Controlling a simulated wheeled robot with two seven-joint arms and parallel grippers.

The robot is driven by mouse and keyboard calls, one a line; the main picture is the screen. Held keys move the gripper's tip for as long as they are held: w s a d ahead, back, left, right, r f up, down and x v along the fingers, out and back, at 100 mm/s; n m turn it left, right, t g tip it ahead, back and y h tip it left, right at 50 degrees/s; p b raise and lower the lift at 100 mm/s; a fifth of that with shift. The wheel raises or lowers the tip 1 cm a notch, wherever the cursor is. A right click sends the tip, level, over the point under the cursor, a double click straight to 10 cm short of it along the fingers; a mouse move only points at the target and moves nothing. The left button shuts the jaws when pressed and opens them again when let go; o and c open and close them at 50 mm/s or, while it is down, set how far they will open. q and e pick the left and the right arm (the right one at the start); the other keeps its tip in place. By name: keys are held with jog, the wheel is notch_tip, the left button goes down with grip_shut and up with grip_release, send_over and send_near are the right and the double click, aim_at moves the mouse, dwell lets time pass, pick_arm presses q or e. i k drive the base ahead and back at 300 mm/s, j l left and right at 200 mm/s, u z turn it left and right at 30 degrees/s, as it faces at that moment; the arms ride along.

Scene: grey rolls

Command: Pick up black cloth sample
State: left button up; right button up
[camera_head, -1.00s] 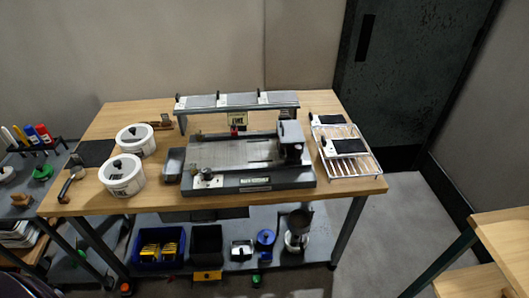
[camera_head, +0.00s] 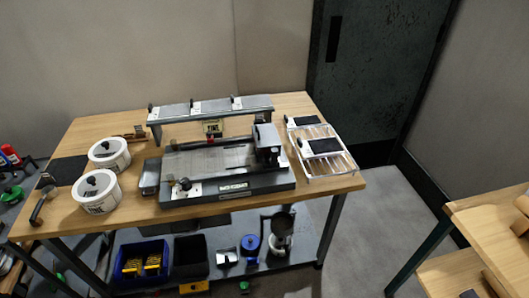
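Two small black pieces that look like cloth samples with white tags lie on a white wire rack (camera_head: 345,165) at the right end of the wooden table (camera_head: 225,218). The nearer black sample (camera_head: 325,146) lies across the middle of the rack. The farther black sample (camera_head: 306,120) lies at its back edge. A larger flat black piece (camera_head: 66,170) lies at the table's left end; I cannot tell if it is cloth. Neither of my grippers is in view.
A grey machine (camera_head: 225,185) fills the table's middle, with a raised grey shelf (camera_head: 212,107) behind it. Two white lidded tubs (camera_head: 98,192) stand left. Blue (camera_head: 140,262) and black bins sit on the lower shelf. Another wooden table (camera_head: 470,215) is at right. Grey floor lies between.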

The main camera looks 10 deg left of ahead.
aim_at(320, 147)
jog(key=i+j+u, duration=0.15)
jog(key=i+u, duration=0.55)
jog(key=k+j, duration=0.05)
